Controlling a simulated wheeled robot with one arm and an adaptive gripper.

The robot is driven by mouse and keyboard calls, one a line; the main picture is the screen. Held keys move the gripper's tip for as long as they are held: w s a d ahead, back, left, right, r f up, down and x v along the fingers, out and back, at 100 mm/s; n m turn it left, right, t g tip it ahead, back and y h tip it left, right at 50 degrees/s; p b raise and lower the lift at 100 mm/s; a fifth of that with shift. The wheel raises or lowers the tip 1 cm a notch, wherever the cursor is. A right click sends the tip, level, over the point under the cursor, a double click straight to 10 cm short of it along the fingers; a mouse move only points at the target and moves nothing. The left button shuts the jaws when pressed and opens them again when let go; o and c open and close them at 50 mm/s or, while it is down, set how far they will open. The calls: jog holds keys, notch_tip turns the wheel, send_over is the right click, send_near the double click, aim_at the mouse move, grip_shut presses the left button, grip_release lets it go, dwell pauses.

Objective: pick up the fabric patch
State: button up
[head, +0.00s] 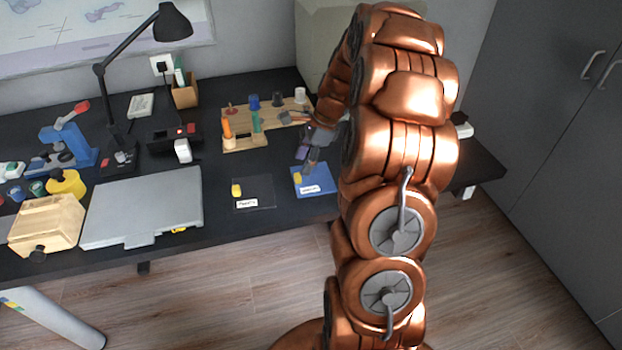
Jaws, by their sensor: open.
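My gripper (307,168) is at the desk's front right, over the far part of a flat blue square (322,184). It is open; its fingertips are small and partly hidden by my arm. A small yellow piece (297,178) shows on the blue square, just left of and below the fingertips. I cannot tell whether they touch it. Another small yellow piece (236,190) lies on a dark square (262,190) to the left. Both squares carry white labels too small to read. I cannot tell for sure which of these is the fabric patch.
A wooden holder (245,143) with upright tools stands behind the squares. A closed grey laptop (145,207), a wooden box (46,224) and a black lamp (118,135) are to the left. My copper arm hides the desk's right part. Bare desktop surrounds the dark square.

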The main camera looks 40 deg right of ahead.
aim_at(297, 175)
jog(key=x, duration=0.5)
jog(key=shift+w+p, duration=0.1)
jog(key=shift+p, duration=0.2)
jog(key=shift+d, duration=0.1)
jog(key=shift+c, duration=0.3)
grip_shut()
